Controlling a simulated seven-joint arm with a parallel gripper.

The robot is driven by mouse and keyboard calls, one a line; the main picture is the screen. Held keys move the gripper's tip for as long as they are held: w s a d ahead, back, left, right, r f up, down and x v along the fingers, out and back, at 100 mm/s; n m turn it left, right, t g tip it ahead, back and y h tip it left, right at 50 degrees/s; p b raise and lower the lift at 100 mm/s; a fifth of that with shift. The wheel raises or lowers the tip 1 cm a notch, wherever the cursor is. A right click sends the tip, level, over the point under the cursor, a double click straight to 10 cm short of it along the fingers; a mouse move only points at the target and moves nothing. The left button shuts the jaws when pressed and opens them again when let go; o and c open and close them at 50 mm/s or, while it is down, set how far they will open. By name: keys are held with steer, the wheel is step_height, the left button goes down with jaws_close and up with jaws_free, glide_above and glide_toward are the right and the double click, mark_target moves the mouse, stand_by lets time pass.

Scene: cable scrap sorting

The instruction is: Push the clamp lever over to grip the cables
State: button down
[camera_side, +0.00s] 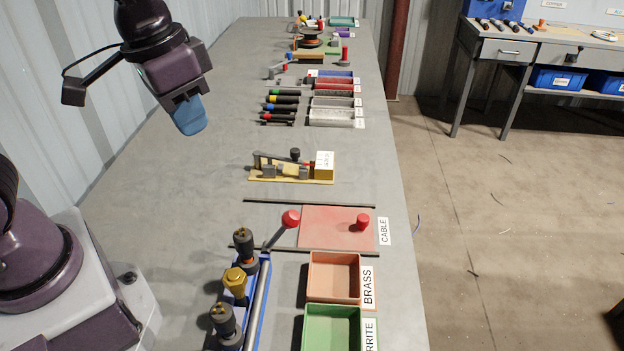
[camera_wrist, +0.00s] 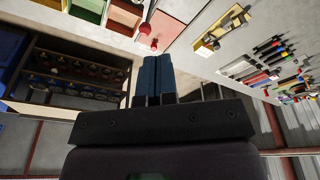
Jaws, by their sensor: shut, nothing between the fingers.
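A lever with a red ball knob (camera_side: 291,219) stands tilted at the far end of a blue rail fixture (camera_side: 258,300) in the side view. Its shaft leans up and to the right. Dark fittings and a brass-coloured fitting (camera_side: 235,281) sit along this fixture. I cannot make out cables in it. My gripper (camera_side: 188,122) is high above the left part of the bench, well apart from the lever, with its blue fingers together and empty. The closed fingers (camera_wrist: 160,75) also show in the wrist view. Two red knobs show just beyond them; I cannot tell which is the lever's.
A pink mat (camera_side: 325,227) labelled CABLE holds a red peg (camera_side: 362,221). A brass tray (camera_side: 335,258) and a green tray (camera_side: 332,310) stand right of the fixture. A small wooden-based fixture (camera_side: 292,168) and several coloured trays stand farther back. The bench's left middle is clear.

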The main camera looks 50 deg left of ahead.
steer(key=w+d+f+n+g, duration=0.1)
steer(key=w+d+f, duration=0.1)
steer(key=w+f, duration=0.1)
steer(key=w+d+f+n+g, duration=0.1)
steer(key=w+d+f+n, duration=0.1)
steer(key=w+f, duration=0.1)
steer(key=w+d+f+n, duration=0.1)
steer(key=w+d+f, duration=0.2)
steer(key=f, duration=0.1)
steer(key=shift+w+d+f+n+g+y, duration=0.1)
steer(key=shift+f+n+g+y, duration=0.2)
steer(key=shift+g, duration=0.1)
steer(key=w+d+f+n, duration=0.1)
steer(key=w+f+n, duration=0.1)
steer(key=n, duration=0.3)
glide_above(283, 231)
steer(key=a, duration=0.1)
steer(key=shift+t, duration=0.3)
steer(key=f, duration=0.5)
steer(key=shift+s+a, duration=0.2)
steer(key=shift+s, duration=0.1)
steer(key=shift+s+a+f, duration=0.35)
steer(key=shift+s+a, duration=0.45)
steer(key=shift+s+a+f, duration=0.3)
steer(key=shift+s+a, duration=0.45)
